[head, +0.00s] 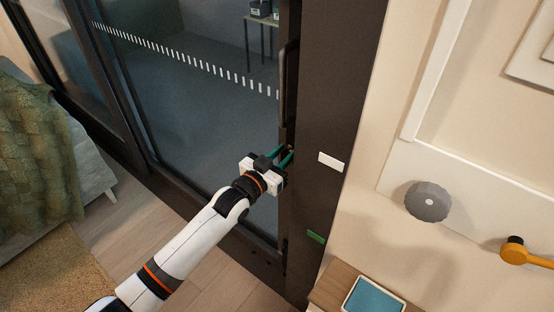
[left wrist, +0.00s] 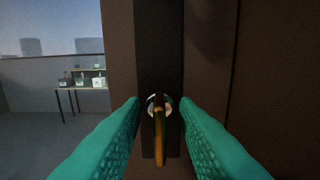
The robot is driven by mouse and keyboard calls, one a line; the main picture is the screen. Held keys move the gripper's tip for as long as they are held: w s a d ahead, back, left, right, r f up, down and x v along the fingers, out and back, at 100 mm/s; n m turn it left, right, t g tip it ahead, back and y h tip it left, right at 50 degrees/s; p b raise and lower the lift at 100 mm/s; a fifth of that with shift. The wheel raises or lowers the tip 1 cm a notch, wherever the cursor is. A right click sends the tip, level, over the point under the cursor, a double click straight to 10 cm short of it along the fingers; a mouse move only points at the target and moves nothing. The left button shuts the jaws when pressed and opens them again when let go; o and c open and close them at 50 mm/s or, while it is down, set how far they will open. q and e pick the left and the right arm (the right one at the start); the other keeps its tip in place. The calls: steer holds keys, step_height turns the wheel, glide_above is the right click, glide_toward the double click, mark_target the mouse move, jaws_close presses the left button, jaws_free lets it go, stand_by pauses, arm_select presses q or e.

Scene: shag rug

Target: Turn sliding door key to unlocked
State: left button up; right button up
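The key (left wrist: 159,136) is a brass-coloured piece hanging down from a round, shiny lock (left wrist: 159,104) on the dark door frame, in the left wrist view. My left gripper (left wrist: 159,122) has its two green fingers spread to either side of the key, with a gap on both sides. In the head view my left gripper (head: 285,154) reaches the dark edge of the glass sliding door (head: 200,85), below its long vertical handle (head: 288,85). The key is mostly hidden by the fingers there. My right gripper is not in view.
A white plate (head: 331,162) and a green plate (head: 316,237) sit on the dark frame right of my left gripper. A wooden stand with a blue-screened tablet (head: 373,298) is at the bottom right. A bed with a green blanket (head: 38,150) stands at the left.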

arm_select(q)
steer(key=v, duration=1.2)
steer(key=a+f+n+g+y+p, duration=0.1)
steer(key=a+f+y, duration=0.15)
steer(key=f, duration=0.55)
steer(key=a+f+n+g+y+p, duration=0.15)
steer(key=a+f, duration=0.25)
steer(key=f, duration=0.4)
steer(key=s+a+f+n+g+y, duration=0.1)
steer(key=s+a+f+y, duration=0.2)
steer(key=f, duration=0.5)
steer(key=s+a+f+g+y, duration=0.1)
steer(key=s+a+f+g, duration=0.15)
steer(key=s+f, duration=0.4)
steer(key=s+a+f+n+g+y+p, duration=0.1)
steer(key=s+a+f+g+y, duration=0.2)
steer(key=s+f, duration=1.05)
steer(key=s+a+f+g, duration=0.1)
steer(key=s+f+g, duration=0.1)
steer(key=s, duration=0.8)
steer(key=s+f+g+p, duration=0.1)
steer(key=s+f+g, duration=0.1)
steer(key=s, duration=0.9)
steer(key=shift+s+a+f+g, duration=0.2)
steer(key=shift+a+f+g, duration=0.15)
steer(key=shift+f, duration=0.2)
steer(key=shift+n, duration=0.25)
